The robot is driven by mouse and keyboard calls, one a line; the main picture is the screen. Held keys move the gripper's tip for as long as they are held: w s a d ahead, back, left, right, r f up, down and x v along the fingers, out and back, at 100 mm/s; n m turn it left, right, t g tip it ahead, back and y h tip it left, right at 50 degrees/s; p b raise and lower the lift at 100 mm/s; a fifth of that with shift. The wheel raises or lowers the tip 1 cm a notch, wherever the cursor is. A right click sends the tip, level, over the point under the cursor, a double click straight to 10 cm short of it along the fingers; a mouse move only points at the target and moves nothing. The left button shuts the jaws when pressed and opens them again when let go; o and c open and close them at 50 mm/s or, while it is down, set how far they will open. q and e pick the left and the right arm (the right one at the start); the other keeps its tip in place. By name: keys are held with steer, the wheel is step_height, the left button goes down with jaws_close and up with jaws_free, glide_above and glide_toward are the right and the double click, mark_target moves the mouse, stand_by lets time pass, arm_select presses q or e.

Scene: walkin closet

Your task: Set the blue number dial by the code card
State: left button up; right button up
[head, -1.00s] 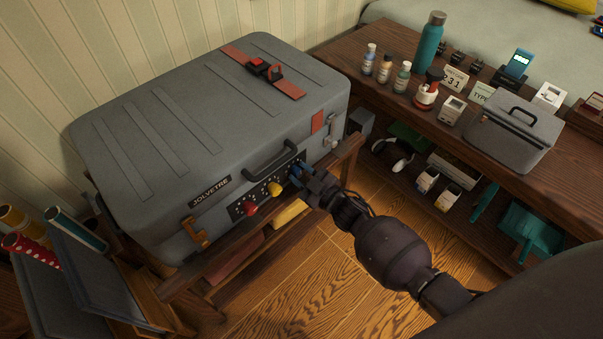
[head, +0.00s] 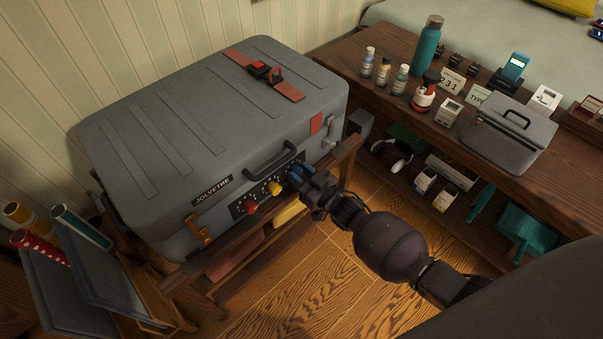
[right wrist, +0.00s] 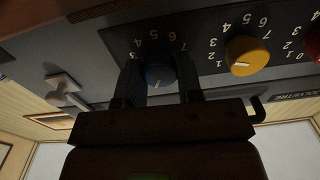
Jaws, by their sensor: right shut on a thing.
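The blue dial (head: 296,171) is the right-hand one of three on the dark panel of the grey suitcase (head: 215,120). My right gripper (head: 303,173) is shut on it. In the right wrist view the blue dial (right wrist: 158,73) sits between the two fingers (right wrist: 160,88). Its white mark points toward the bottom of that picture; the numeral there is hidden. A yellow dial (head: 274,188) and a red dial (head: 251,207) sit to its left. My left gripper is out of view.
The wooden bench (head: 350,55) at the right holds a teal bottle (head: 428,45), small bottles and a grey case (head: 510,133). The suitcase handle (head: 270,160) juts out just above the dials. Wooden floor (head: 300,270) is clear in front.

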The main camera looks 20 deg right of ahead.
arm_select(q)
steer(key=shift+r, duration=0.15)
arm_select(e)
steer(key=shift+m, duration=0.8)
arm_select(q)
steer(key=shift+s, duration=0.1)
arm_select(e)
steer(key=o, duration=0.9)
steer(key=shift+s+d, duration=0.1)
steer(key=shift+s, duration=0.05)
steer(key=shift+s+d, duration=0.1)
steer(key=shift+s, duration=0.15)
arm_select(q)
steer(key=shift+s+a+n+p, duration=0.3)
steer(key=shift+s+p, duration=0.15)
steer(key=shift+p, duration=0.6)
arm_select(e)
steer(key=v, duration=1)
